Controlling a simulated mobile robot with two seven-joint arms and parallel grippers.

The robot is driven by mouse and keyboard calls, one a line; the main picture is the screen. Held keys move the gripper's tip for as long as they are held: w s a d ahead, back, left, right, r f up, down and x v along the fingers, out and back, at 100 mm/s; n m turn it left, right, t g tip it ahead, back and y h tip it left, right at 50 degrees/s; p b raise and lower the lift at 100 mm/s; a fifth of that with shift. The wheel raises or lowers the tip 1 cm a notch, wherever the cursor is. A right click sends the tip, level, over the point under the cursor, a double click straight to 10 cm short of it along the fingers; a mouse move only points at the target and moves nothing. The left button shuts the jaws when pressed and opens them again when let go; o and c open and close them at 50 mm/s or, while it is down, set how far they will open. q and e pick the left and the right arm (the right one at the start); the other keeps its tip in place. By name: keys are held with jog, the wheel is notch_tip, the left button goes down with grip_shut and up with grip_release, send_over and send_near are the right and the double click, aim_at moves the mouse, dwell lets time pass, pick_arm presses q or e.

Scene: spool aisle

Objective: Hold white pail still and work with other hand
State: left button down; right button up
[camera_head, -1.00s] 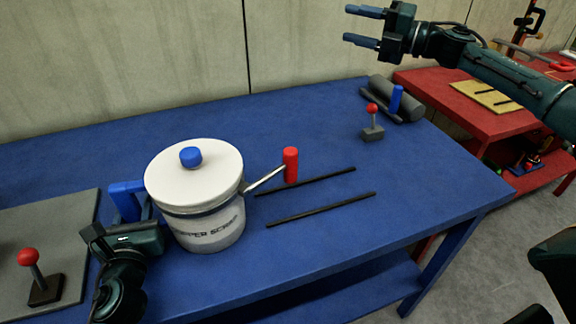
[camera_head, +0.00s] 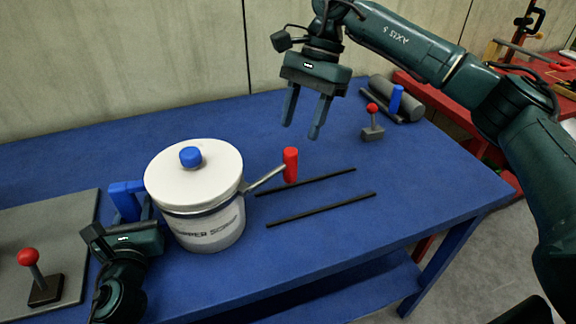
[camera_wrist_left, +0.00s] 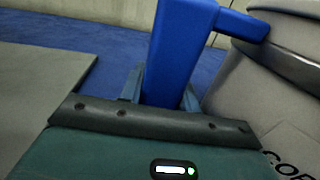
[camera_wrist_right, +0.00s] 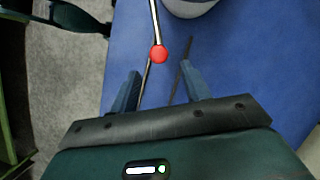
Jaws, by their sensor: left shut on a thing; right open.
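The white pail (camera_head: 212,226) stands upright on the blue table, with a white lid (camera_head: 215,174) on it and a blue knob (camera_head: 190,156) on top. Its blue side handle (camera_head: 124,199) is between the fingers of my left gripper (camera_head: 128,214), shut on it; the handle fills the jaws in the left wrist view (camera_wrist_left: 180,55). A metal crank with a red grip (camera_head: 290,166) sticks out to the right of the pail. My right gripper (camera_head: 302,118) is open and empty, fingers down, above and beyond the red grip. The right wrist view shows the red grip (camera_wrist_right: 159,54) ahead, between the fingertips' directions.
Two black strips (camera_head: 320,210) lie right of the pail. A grey plate with another red-knobbed lever (camera_head: 30,258) lies at the left. A red table is beyond.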

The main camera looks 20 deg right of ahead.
aim_at(288, 166)
jog(key=x, duration=1)
jog(key=shift+s+a, duration=0.1)
jog(key=shift+r, duration=0.1)
grip_shut()
